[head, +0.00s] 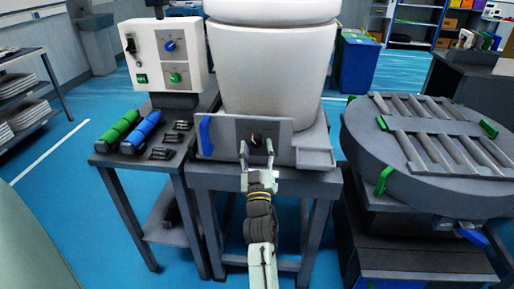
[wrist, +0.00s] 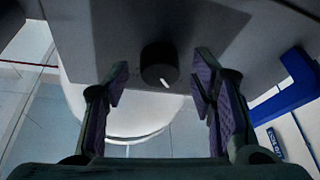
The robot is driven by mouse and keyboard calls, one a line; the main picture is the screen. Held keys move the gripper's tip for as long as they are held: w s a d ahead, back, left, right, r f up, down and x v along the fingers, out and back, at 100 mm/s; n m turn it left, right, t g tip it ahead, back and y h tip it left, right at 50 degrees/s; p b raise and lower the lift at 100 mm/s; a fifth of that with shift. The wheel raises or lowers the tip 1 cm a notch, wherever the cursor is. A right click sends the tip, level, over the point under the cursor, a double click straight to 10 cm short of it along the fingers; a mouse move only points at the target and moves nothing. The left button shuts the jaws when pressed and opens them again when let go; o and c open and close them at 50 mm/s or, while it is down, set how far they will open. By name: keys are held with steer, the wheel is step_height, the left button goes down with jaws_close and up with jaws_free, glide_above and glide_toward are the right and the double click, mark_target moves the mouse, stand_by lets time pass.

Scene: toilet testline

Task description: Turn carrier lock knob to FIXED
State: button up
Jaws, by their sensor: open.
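The carrier lock knob (head: 255,139) is a small dark round knob on the grey front plate (head: 284,128) of the carrier, below the white toilet. In the wrist view the knob (wrist: 160,65) is black with a white pointer mark at its lower right. My gripper (head: 257,150) is in front of the plate, with its fingers toward the knob. In the wrist view my gripper (wrist: 160,85) is open, with one finger on each side of the knob and gaps between. The plate's lettering is too small to read.
A blue handle (head: 206,136) is at the plate's left end. A control box (head: 165,58) with blue and green knobs stands at left, above green (head: 118,131) and blue (head: 141,132) cylinders. A round grey turntable (head: 400,150) with slats and green clips is at right.

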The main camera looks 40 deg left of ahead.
steer(key=shift+c, duration=0.3)
steer(key=shift+f, duration=0.1)
steer(key=c, duration=1.1)
